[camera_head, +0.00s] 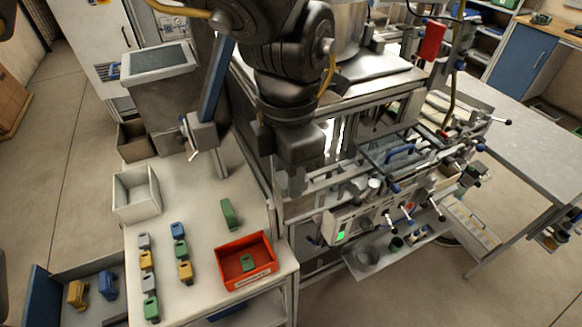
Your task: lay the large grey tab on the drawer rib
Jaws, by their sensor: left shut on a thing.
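My left gripper (297,180) hangs from the dark arm at the upper middle, pointing down beside the machine frame, right of the table. It is shut on a greyish piece that is mostly hidden and blends with the frame; it seems to be the large grey tab. The open drawer (45,297) at the lower left has a blue side and holds a large yellow tab (77,294) and a large blue tab (107,285). Its rib cannot be made out clearly. My right gripper is not in view.
The table (205,300) carries two rows of small tabs (181,251), a large green tab (229,214), a white bin (135,190) and a red tray (238,278) with a green tab inside.

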